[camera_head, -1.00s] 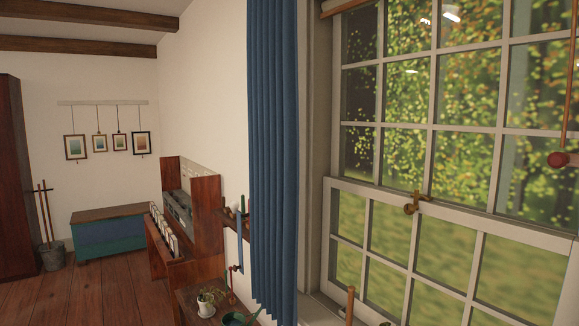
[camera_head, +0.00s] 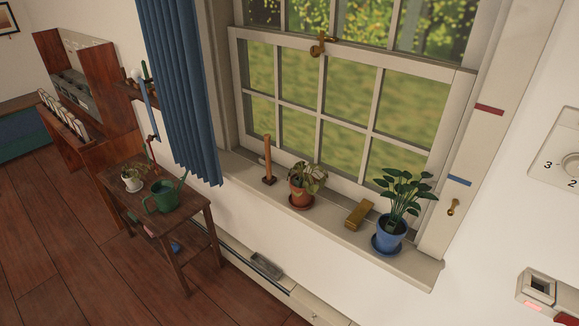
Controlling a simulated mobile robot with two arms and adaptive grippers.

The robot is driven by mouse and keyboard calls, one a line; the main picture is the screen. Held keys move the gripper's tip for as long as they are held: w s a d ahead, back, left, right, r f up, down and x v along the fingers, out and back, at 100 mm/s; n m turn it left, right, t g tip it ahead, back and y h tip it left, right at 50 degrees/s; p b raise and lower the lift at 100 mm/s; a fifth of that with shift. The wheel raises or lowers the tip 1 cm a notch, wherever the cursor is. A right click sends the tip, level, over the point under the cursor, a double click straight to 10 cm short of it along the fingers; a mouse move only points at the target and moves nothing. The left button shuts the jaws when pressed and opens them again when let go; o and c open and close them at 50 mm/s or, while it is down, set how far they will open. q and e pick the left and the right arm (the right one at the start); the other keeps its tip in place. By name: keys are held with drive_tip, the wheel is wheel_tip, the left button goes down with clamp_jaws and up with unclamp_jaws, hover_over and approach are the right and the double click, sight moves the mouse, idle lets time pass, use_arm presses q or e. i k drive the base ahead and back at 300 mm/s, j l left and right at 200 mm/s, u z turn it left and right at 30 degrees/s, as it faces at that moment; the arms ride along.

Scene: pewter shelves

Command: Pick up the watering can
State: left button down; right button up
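The green watering can (camera_head: 163,196) stands upright on a small dark wooden side table (camera_head: 194,206), left of the window. Its spout points up to the right. A small white potted plant (camera_head: 132,180) stands beside it on the left. Neither of my grippers shows in this view.
The windowsill (camera_head: 330,222) holds a wooden-handled tool (camera_head: 268,160), a plant in a terracotta pot (camera_head: 301,194), a brass block (camera_head: 357,214) and a plant in a blue pot (camera_head: 391,236). Wooden floor (camera_head: 70,260) is clear at lower left.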

sight(165, 194)
drive_tip(key=i+j+u, duration=0.2)
drive_tip(key=i+j, duration=0.25)
drive_tip(key=i+j+u, duration=0.2)
drive_tip(key=i+j, duration=0.2)
drive_tip(key=i, duration=0.2)
drive_tip(key=i+j+u, duration=0.25)
drive_tip(key=i, duration=0.3)
